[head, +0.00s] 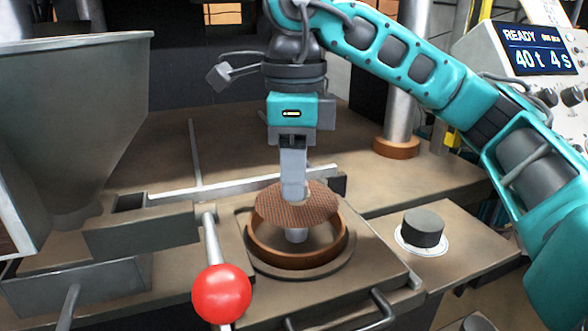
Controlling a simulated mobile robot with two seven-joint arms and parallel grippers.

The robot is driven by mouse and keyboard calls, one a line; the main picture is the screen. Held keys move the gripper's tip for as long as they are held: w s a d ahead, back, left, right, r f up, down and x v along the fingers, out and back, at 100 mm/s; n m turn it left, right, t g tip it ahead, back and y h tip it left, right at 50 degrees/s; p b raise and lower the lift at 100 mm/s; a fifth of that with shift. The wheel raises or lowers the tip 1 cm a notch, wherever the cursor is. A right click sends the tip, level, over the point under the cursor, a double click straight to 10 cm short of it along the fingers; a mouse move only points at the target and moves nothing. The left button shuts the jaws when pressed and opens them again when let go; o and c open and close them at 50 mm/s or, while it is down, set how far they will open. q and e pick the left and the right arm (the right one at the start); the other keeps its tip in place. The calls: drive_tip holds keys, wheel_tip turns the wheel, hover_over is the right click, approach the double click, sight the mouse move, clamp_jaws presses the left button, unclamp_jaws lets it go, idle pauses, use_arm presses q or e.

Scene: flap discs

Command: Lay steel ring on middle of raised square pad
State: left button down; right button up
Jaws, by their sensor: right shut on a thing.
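My right gripper (294,193) points straight down with its fingers shut at the middle of a brown mesh-patterned disc (324,205). The disc hangs slightly tilted above a round brown ring-shaped mould (341,246). A short metal post (297,236) shows under the disc, inside the mould. The mould sits on a raised square block (375,262). A small pale patch shows at the disc's centre by the fingertips; I cannot tell whether it is the steel ring. No separate steel ring is plain to see. My left gripper is out of view.
A red ball-topped lever (221,293) stands at the front. A black puck (422,227) rests on a white round piece (437,245) at the right. A large grey hopper (70,120) fills the left. A thick metal column (402,100) rises behind; a control box (535,60) is upper right.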

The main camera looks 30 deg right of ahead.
drive_tip(key=shift+f+b, duration=0.45)
drive_tip(key=shift+f, duration=0.15)
idle(0.6)
drive_tip(key=o, duration=1.1)
wheel_tip(320, 180, up, 7)
drive_tip(key=p, duration=0.3)
drive_tip(key=shift+r, duration=2.95)
drive_tip(key=shift+s, duration=0.1)
